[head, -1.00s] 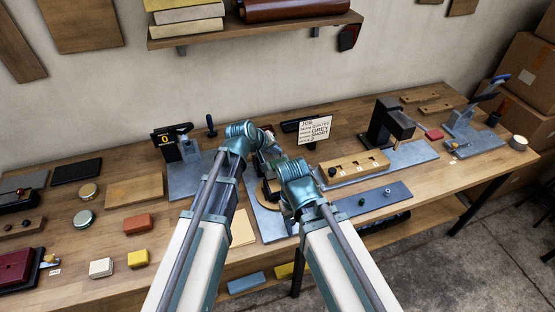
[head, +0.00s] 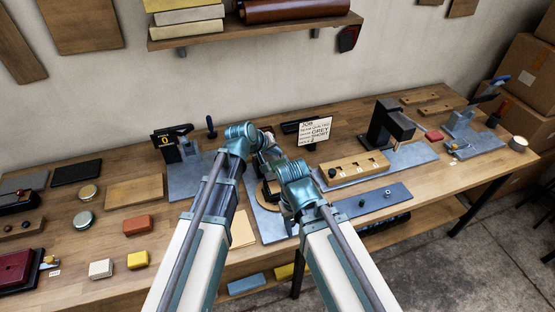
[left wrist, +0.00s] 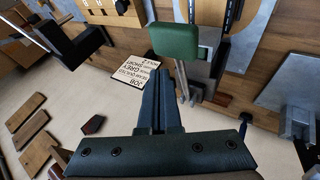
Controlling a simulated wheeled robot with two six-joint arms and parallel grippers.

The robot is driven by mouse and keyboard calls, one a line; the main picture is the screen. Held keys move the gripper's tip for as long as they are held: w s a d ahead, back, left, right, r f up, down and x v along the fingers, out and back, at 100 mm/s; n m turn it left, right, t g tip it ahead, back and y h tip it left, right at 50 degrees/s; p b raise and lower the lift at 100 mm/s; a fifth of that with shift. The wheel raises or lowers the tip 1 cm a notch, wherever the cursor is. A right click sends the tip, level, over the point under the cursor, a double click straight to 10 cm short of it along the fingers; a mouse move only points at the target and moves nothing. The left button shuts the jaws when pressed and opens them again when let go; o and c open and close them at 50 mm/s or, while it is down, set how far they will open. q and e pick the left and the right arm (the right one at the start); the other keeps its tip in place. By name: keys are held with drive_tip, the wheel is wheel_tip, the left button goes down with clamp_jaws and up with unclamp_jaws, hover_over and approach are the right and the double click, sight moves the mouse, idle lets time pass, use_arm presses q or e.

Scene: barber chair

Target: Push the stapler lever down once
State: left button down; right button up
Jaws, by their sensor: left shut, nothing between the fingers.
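A green pad (left wrist: 177,41) on a grey metal arm (left wrist: 196,75) shows in the left wrist view. It looks like the stapler lever, but I cannot be sure. My left gripper (left wrist: 163,92) is shut and empty, with its fingertips close to the pad's lower edge in the picture. I cannot tell whether they touch. In the head view my left gripper (head: 268,147) is at the middle of the bench, and my arms hide most of the device there. My right arm ends beside it, and its fingers cannot be made out.
A job card (head: 315,130) stands behind my arms. A black counter device (head: 176,142) is to the left, and a wooden block with holes (head: 353,167) and a black press (head: 390,125) are to the right. A blue-handled tool (head: 470,125) stands at the far right.

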sight(278, 161)
use_arm(q)
drive_tip(key=shift+f, duration=0.1)
idle(0.7)
drive_tip(key=shift+f+b, duration=0.3)
drive_tip(key=shift+b, duration=0.1)
drive_tip(key=shift+s+d+f+b, duration=0.1)
drive_tip(key=shift+s+f+b, duration=0.1)
drive_tip(key=shift+f+b, duration=0.6)
drive_tip(key=shift+s+f+b, duration=0.15)
drive_tip(key=shift+f+b, duration=0.6)
idle(1.5)
drive_tip(key=shift+r, duration=0.15)
idle(0.4)
drive_tip(key=shift+w+r+p, duration=0.15)
drive_tip(key=shift+r+p, duration=0.8)
drive_tip(key=shift+p, duration=0.05)
drive_tip(key=shift+w+r+p, duration=0.15)
drive_tip(key=shift+r+p, duration=0.75)
drive_tip(key=shift+p, duration=0.1)
drive_tip(key=r+p, duration=0.5)
drive_tip(key=shift+w+a, duration=0.25)
drive_tip(key=shift+w, duration=0.15)
